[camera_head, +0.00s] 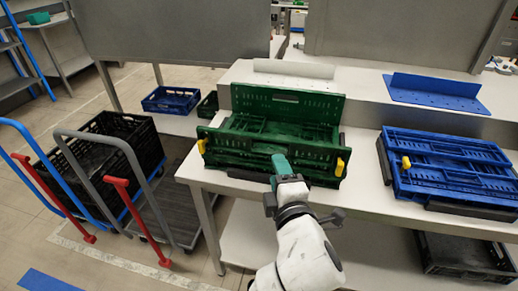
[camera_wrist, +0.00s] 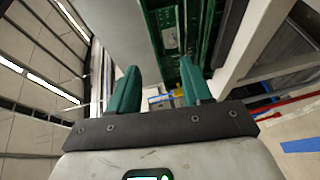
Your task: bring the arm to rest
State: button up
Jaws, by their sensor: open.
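My gripper (camera_head: 282,165) reaches out from the bottom of the head view, with its green fingers in front of the near wall of a green crate (camera_head: 263,169). In the wrist view my gripper (camera_wrist: 160,85) shows two green fingers standing apart with nothing held between them. The green crate stands on the white table, its back panel upright and yellow clips at its sides. Part of it also shows beyond the fingers in the wrist view (camera_wrist: 197,25). Whether the fingers touch the crate I cannot tell.
A blue folded crate (camera_head: 445,160) lies to the right on the table (camera_head: 362,195). A cart (camera_head: 165,205) with a black crate (camera_head: 95,165) stands at the left. A small blue crate (camera_head: 171,99) sits behind. A dark crate (camera_head: 465,255) is on the lower shelf at right.

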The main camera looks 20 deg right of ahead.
jog(key=s+d+f+m+g+p, duration=0.2)
jog(key=s+d+f+m+g, duration=0.25)
jog(key=f, duration=0.35)
jog(key=s+d+f+m+g+y+p, duration=0.1)
jog(key=s+f+m+g, duration=0.4)
jog(key=s, duration=0.7)
jog(key=s+d+f+m+g+y+p, duration=0.1)
jog(key=s+f+m+g, duration=0.4)
jog(key=s, duration=0.7)
notch_tip(320, 180, down, 2)
jog(key=shift+s+d+m+g+y+p, duration=0.2)
jog(key=shift+s+m+g+y+p, duration=0.2)
jog(key=shift+y+p, duration=0.45)
